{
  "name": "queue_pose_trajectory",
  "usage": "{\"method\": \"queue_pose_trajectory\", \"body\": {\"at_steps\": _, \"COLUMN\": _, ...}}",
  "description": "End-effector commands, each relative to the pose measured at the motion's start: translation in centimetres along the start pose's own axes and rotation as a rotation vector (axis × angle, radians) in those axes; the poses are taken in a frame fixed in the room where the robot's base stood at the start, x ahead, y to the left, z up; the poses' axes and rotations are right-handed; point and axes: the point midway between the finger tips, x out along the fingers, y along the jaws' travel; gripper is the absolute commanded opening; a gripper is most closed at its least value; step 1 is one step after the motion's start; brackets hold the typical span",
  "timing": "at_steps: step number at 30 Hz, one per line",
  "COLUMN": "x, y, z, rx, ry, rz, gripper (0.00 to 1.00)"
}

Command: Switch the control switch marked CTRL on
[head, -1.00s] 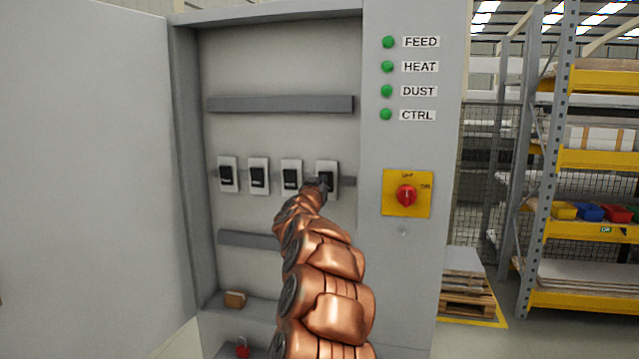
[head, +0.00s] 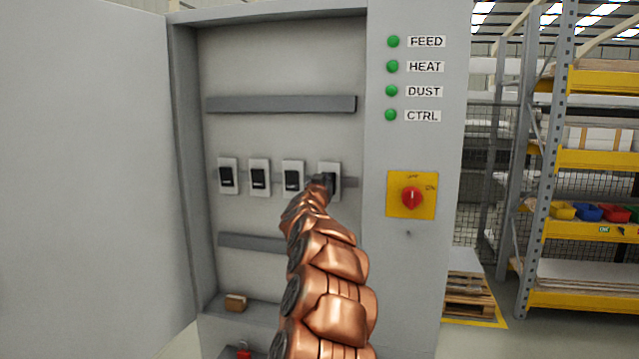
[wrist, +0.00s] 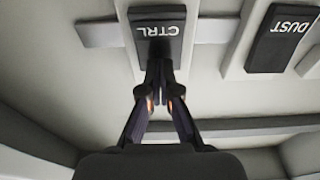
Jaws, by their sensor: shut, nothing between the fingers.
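The CTRL switch (head: 331,174) is the rightmost switch in the row inside the open cabinet. In the head view my gripper (head: 323,181) partly covers it. In the wrist view the black CTRL plate (wrist: 158,32) appears upside down at the top middle. My gripper (wrist: 159,72) is shut and empty, with its fingertips at the edge of that plate. I cannot tell whether they touch it. The CTRL lamp (head: 391,115) on the front panel is green.
The DUST switch (wrist: 280,36) is close beside CTRL. A red rotary knob (head: 411,197) sits on a yellow plate right of the opening. The cabinet door (head: 90,170) stands open on the left. A small brown block (head: 235,302) lies on the cabinet's lower ledge.

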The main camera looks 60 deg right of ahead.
Motion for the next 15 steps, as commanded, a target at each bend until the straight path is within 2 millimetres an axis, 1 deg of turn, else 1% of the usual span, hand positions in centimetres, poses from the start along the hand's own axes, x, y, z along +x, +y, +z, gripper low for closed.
{"method": "queue_pose_trajectory", "body": {"at_steps": 8, "x": -0.1, "y": -0.2, "z": 0.1, "rx": -0.001, "ry": -0.003, "rz": -0.002, "gripper": 0.0}}
{"method": "queue_pose_trajectory", "body": {"at_steps": 11, "x": -0.4, "y": -0.3, "z": 0.1, "rx": 0.0, "ry": -0.004, "rz": -0.003, "gripper": 0.0}}
{"method": "queue_pose_trajectory", "body": {"at_steps": 15, "x": -1.4, "y": -0.5, "z": -0.2, "rx": 0.0, "ry": -0.005, "rz": -0.004, "gripper": 0.0}}
